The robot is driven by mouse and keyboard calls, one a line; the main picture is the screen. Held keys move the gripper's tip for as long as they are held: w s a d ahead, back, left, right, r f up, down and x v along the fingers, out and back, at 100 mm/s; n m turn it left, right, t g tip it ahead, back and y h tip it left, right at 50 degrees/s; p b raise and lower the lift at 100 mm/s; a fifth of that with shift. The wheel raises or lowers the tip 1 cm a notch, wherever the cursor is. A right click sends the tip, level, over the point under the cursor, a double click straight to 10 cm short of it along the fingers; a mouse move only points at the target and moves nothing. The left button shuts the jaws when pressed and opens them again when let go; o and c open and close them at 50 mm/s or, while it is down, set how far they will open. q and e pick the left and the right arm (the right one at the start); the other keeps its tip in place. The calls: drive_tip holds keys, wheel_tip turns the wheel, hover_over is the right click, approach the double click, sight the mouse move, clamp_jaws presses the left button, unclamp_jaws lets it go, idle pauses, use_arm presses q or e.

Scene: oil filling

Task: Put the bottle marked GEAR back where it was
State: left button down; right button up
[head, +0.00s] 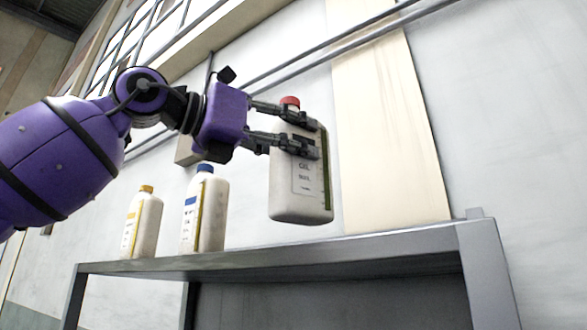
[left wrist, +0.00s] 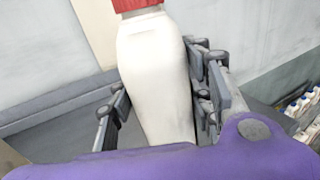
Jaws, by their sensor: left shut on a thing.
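A white bottle with a red cap (head: 300,205) is held by my left gripper (head: 308,146). Its front label is too small to read for certain. The bottle is nearly upright, and a gap shows between its base and the grey shelf (head: 400,243). In the left wrist view the white bottle (left wrist: 155,80) stands between the fingers (left wrist: 160,112), its red cap cut by the top edge. A yellow-capped bottle (head: 142,228) and a blue-capped bottle (head: 205,220) stand on the shelf to the left. My right gripper is out of view.
The shelf top right of the blue-capped bottle looks free. A raised post end (head: 475,213) marks the shelf's right corner. A wall with a pale wooden panel (head: 390,130) and pipes stands behind. Several small bottles (left wrist: 305,108) show at the left wrist view's right edge.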

sight(301, 189)
use_arm(q)
drive_tip(key=f, duration=0.3)
drive_tip(key=shift+w+d+f, duration=0.1)
drive_tip(key=shift+w+d, duration=0.2)
drive_tip(key=shift+w, duration=0.05)
drive_tip(key=shift+a+f, duration=0.15)
drive_tip(key=shift+f, duration=0.3)
drive_tip(key=c, duration=0.9)
unclamp_jaws()
drive_tip(key=shift+f, duration=0.15)
